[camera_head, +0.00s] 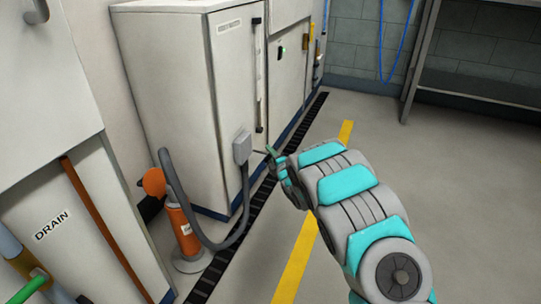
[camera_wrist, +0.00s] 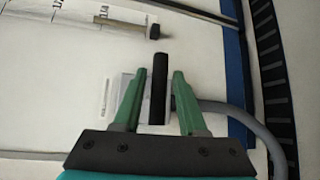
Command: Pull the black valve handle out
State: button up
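The black valve handle (camera_wrist: 158,90) shows in the wrist view as a dark upright bar between my gripper's two green fingers. My gripper (camera_wrist: 161,75) is open around it, with a narrow gap on each side, and I see no contact. Behind the bar is a pale box, partly hidden by the fingers. In the head view my gripper (camera_head: 270,153) is at the grey box (camera_head: 242,148) on the white cabinet's side. A thin dark piece (camera_head: 259,152) between box and gripper may be the handle; it is too small to tell.
A grey hose (camera_head: 245,190) runs from the box down to an orange cylinder (camera_head: 181,218) on the floor. The white cabinet (camera_head: 170,90) has a long vertical bar with a dark end. A black floor grate (camera_head: 222,262) runs along it. Open floor lies right.

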jog(key=shift+o, duration=0.7)
jog(key=shift+s, duration=0.1)
jog(key=v, duration=0.7)
jog(key=shift+s+d+p, duration=0.2)
jog(key=shift+s+p, duration=0.05)
jog(key=shift+p, duration=0.1)
jog(key=shift+r, duration=0.1)
jog(key=s+d+r+m+g+h+p, duration=0.3)
jog(key=d+r+m+h, duration=0.4)
jog(key=d, duration=0.6)
jog(key=s+d+r+m+g+h+p, duration=0.1)
jog(key=s+d+r+m+g, duration=0.15)
jog(key=s, duration=0.35)
jog(key=s+d+r+m+g+h+p, duration=0.1)
jog(key=s+d+r+m+p, duration=0.1)
jog(key=s+d+r+m, duration=0.3)
jog(key=s+a+r+m+g+p, duration=0.1)
jog(key=s+r+m+g, duration=0.1)
jog(key=s, duration=1.2)
jog(key=s+a+r+m+g+y+p, duration=0.1)
jog(key=s+a+r+m+g+p, duration=0.1)
jog(key=s, duration=1.2)
jog(key=s+a+r+m+g+y+p, duration=0.1)
jog(key=s+r+m+g, duration=0.3)
jog(key=s, duration=1)
jog(key=shift+s+a+m+g+p, duration=0.4)
jog(key=shift+m+g+p, duration=0.3)
jog(key=shift+m+g, duration=0.35)
